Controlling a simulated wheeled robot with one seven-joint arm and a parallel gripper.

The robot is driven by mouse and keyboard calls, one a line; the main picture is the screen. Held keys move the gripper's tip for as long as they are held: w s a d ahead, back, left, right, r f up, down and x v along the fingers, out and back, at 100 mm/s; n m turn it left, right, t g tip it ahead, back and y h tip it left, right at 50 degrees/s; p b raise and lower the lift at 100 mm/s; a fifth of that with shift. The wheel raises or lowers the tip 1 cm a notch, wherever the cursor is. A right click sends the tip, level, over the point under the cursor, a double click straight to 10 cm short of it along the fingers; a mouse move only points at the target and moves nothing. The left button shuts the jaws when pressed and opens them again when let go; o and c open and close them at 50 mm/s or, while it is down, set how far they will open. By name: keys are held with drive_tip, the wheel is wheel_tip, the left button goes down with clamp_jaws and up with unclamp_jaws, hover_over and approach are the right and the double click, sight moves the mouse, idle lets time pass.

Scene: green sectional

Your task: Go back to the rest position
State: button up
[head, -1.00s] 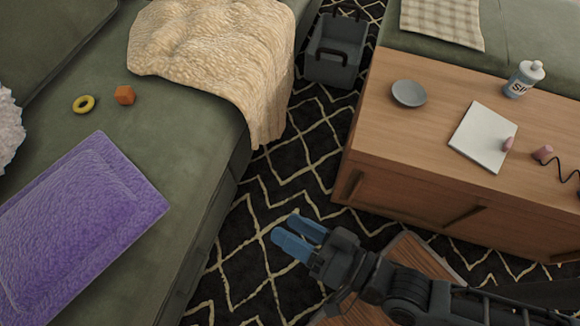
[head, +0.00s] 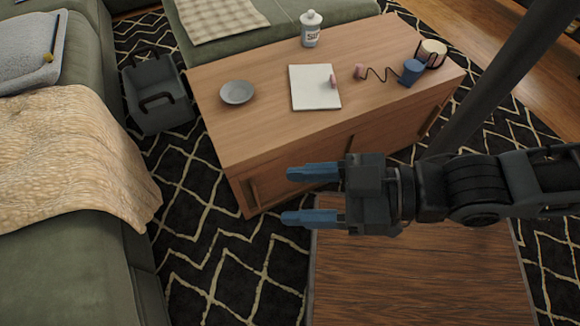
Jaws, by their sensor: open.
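My gripper (head: 312,195) is in the middle of the head view. Its two blue fingers point left and stand well apart, with nothing between them. In the picture it lies over the front of the wooden cabinet (head: 270,130) and the patterned rug. My arm reaches in from the right edge.
On the cabinet are a grey dish (head: 237,92), a white pad (head: 303,102), a bottle (head: 311,30) and a blue item (head: 411,71) with a black cord. A grey bin (head: 158,112) stands left of the cabinet. A green sofa (head: 60,265) with a beige blanket (head: 75,165) fills the left. Bare rug (head: 225,270) lies between.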

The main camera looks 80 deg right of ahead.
wheel_tip(320, 180, up, 17)
drive_tip(key=p, duration=1.7)
drive_tip(key=shift+r, duration=0.2)
